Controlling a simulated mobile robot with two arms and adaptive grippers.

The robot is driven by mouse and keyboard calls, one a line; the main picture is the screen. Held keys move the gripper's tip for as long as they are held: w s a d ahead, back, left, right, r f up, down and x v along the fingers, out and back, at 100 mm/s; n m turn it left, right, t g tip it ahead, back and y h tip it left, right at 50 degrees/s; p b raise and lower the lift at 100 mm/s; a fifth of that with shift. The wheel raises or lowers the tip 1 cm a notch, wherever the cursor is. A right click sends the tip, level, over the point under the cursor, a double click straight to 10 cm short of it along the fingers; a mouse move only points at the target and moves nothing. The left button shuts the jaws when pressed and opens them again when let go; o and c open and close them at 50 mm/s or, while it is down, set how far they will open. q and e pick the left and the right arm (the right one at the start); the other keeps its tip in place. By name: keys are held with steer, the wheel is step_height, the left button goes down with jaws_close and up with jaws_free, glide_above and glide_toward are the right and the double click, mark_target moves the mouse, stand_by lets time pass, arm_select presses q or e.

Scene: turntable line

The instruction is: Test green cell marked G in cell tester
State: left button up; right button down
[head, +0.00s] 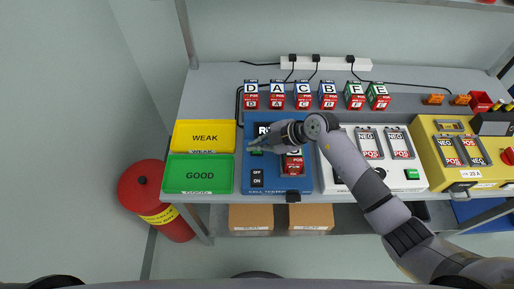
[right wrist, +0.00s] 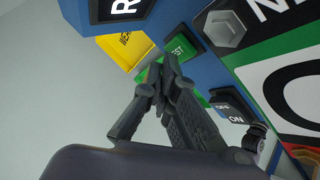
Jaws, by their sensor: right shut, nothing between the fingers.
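The blue cell tester (head: 265,192) stands on the table at the centre of the head view. A cell (head: 293,164) with a red lower part sits in its slot, its upper part hidden by my right arm. In the right wrist view this cell (right wrist: 252,70) is green with a white disc and a partly cut-off letter. My right gripper (head: 253,147) is shut and empty over the tester's left side. In the right wrist view its fingertips (right wrist: 165,75) overlap the green TEST button (right wrist: 181,47); I cannot tell whether they touch. My left gripper is not in view.
An OFF/ON switch (head: 257,178) is below the button. A yellow WEAK tray (head: 204,124) and green GOOD tray (head: 180,182) lie left. Several lettered cells (head: 303,95) stand behind. A white device (head: 413,175) and yellow device (head: 455,175) are right.

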mark_target(257, 152)
steer(key=shift+f, duration=0.45)
stand_by(0.5)
steer(key=shift+r, duration=0.1)
steer(key=shift+r+p, duration=0.85)
steer(key=shift+p, duration=0.2)
step_height(257, 152, up, 5)
steer(key=p, duration=0.5)
steer(key=shift+p, duration=0.4)
